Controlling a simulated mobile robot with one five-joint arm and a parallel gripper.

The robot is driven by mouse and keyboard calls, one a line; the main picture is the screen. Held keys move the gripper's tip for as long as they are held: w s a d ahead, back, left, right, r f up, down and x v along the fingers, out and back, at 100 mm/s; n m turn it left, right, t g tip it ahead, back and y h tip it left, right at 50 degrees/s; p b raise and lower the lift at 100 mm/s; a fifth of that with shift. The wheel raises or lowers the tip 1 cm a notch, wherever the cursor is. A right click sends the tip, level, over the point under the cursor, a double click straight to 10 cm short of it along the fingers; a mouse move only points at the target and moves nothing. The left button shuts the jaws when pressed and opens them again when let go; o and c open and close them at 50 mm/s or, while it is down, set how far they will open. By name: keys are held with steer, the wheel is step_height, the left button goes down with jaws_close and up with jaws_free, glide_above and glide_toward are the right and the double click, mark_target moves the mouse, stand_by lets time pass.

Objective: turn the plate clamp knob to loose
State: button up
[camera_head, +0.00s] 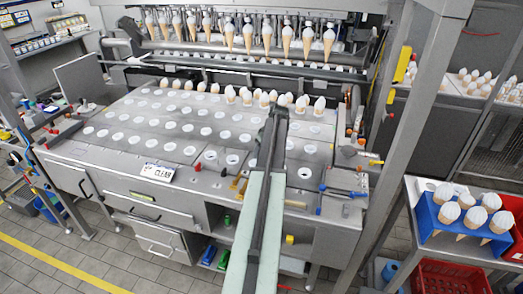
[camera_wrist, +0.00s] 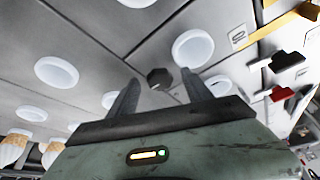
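A small dark hexagonal knob (camera_wrist: 159,78), which looks like the plate clamp knob, sits on the grey plate in the wrist view. No loose or tight marking is readable on it. My gripper (camera_wrist: 160,84) is open, with its two dark fingers apart. In this view the knob appears between the fingertips, with a gap on both sides; I cannot tell the remaining depth. In the head view my arm reaches over the machine's plate (camera_head: 130,125), with my gripper (camera_head: 279,112) at its far end. The knob is not distinguishable there, perhaps hidden by my arm.
White-rimmed holes (camera_wrist: 193,48) surround the knob. Black (camera_wrist: 287,60) and red (camera_wrist: 280,93) handles stand at the right of the wrist view. Ice cream cones (camera_head: 248,97) stand along the plate's back, below hanging cones (camera_head: 267,38). A "CLEAN" sign (camera_head: 159,172) lies at the front.

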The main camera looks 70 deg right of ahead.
steer(key=shift+r+p, duration=0.3)
steer(key=p+v, duration=0.6)
steer(key=v, duration=0.1)
steer(key=shift+s+p, duration=0.15)
steer(key=shift+p, duration=0.15)
